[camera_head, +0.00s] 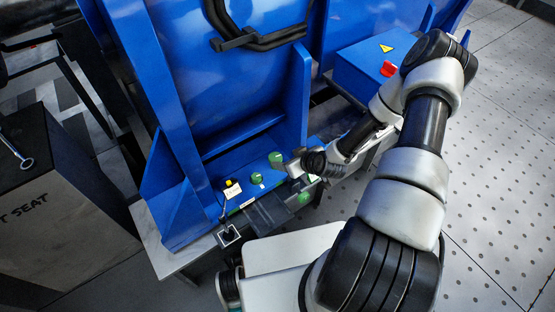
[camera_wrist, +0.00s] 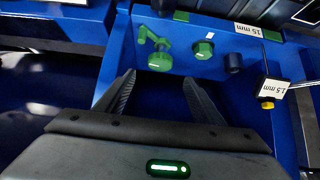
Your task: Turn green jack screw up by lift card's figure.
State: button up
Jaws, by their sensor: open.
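In the wrist view, a green crank-shaped part (camera_wrist: 148,38) and a round green head (camera_wrist: 160,62) sit together on the blue base. A second green knob (camera_wrist: 203,50) stands to their right. I cannot tell which is the jack screw. A white card reading "15 mm" (camera_wrist: 248,29) lies behind; another reading "1.5 mm" (camera_wrist: 273,88) is by a yellow knob (camera_wrist: 267,104). Both appear upside down; which is the lift card is unclear. My gripper (camera_wrist: 158,84) is open and empty, its fingertips short of the round green head. In the head view, my gripper (camera_head: 290,168) is beside green knobs (camera_head: 256,178).
A black knob (camera_wrist: 234,62) stands right of the second green knob. Blue upright panels (camera_head: 235,80) rise behind the base. A blue box with a red button (camera_head: 388,69) is at the right. A dark cabinet (camera_head: 60,200) stands at the left. Perforated floor at the right is clear.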

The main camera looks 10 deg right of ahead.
aim_at(276, 157)
jog(key=b+x, duration=0.2)
jog(key=x, duration=0.6)
jog(key=shift+w+a+f, duration=0.1)
jog(key=shift+w+f, duration=0.1)
jog(key=c, duration=1.1)
